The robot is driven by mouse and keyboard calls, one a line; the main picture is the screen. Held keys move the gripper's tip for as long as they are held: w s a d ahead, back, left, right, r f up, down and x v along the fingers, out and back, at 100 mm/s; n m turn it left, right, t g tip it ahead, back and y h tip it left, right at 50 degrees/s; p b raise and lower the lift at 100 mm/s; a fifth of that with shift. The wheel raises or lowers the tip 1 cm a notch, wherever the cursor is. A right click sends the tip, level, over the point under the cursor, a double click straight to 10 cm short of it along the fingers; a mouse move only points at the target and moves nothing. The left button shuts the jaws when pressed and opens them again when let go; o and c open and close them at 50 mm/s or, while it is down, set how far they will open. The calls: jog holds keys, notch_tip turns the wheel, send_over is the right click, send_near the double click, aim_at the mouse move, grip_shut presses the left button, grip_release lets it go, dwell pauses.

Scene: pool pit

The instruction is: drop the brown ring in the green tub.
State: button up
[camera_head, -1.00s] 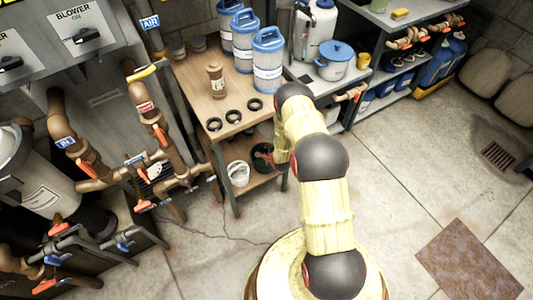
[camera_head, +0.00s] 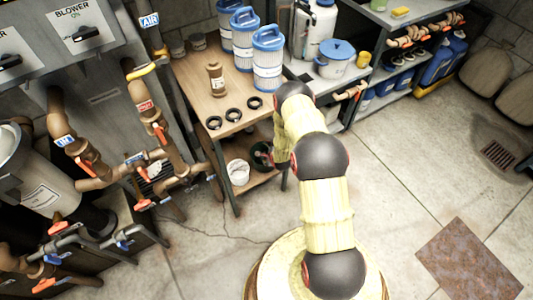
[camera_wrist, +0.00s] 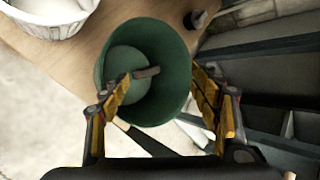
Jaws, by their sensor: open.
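The green tub (camera_wrist: 170,42) stands open under my gripper in the wrist view; its dark rim (camera_head: 261,154) also shows on the low shelf in the head view. My gripper (camera_wrist: 165,85) is open, its two yellow-and-black fingers spread over the tub's near side. A small brown-grey piece (camera_wrist: 147,72), seen nearly edge-on, shows within the tub's outline near the left fingertip. It looks like the brown ring, but I cannot tell whether it rests on the bottom or is above it. In the head view my arm partly hides the tub.
A white tub (camera_wrist: 50,22) stands left of the green one. A small dark object (camera_wrist: 197,18) lies at its far right. Dark shelving (camera_wrist: 265,75) is at the right in the wrist view.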

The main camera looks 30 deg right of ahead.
dwell(0.4)
notch_tip(320, 180, up, 7)
jog(key=p, duration=0.4)
dwell(0.5)
